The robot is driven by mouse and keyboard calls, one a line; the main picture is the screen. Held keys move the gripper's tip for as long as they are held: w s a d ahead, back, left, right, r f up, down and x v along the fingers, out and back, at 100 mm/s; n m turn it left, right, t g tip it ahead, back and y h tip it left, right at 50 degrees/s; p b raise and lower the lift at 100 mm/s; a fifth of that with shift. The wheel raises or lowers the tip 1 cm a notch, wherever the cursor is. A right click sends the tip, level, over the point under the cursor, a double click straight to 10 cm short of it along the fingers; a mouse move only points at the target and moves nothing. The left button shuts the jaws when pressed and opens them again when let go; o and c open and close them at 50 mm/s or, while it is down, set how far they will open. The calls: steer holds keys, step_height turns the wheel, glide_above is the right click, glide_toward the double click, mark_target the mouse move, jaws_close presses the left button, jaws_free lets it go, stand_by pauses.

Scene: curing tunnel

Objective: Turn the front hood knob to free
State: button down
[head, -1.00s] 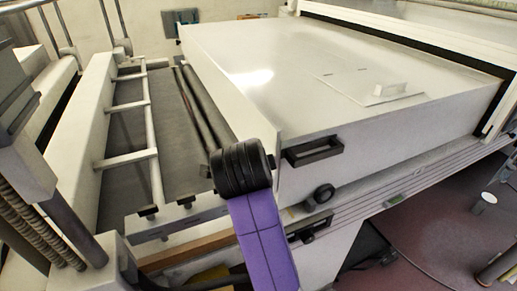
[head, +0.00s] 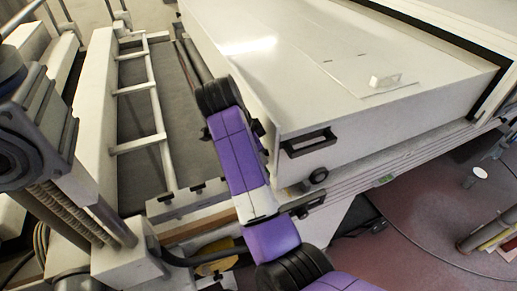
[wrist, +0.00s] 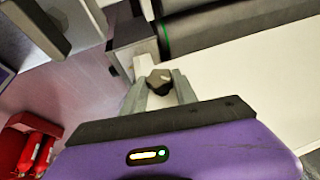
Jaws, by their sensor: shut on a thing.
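In the wrist view a small dark, faceted knob (wrist: 159,77) sits between the fingertips of my gripper (wrist: 158,90). The two grey fingers are closed on it from both sides, next to a pale mount. The fingers hide part of the knob, and I cannot read its position. In the head view the big white hood (head: 290,75) fills the upper right. My purple arm reaches along its near left edge and hides that corner. The fingers and the gripped knob cannot be made out there.
The hood's side has a black handle (head: 309,143) and a round dark fitting (head: 318,176). Dark rollers (wrist: 210,28) lie close above the gripper in the wrist view. Red extinguishers (wrist: 36,152) stand lower left. A frame with pale rungs (head: 139,145) is left of my arm.

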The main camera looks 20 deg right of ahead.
steer(key=shift+f, duration=0.1)
stand_by(0.3)
steer(key=c, duration=1)
jaws_free()
steer(key=shift+o, duration=0.2)
steer(key=p+v, duration=0.1)
steer(key=v, duration=0.6)
steer(key=shift+r, duration=0.4)
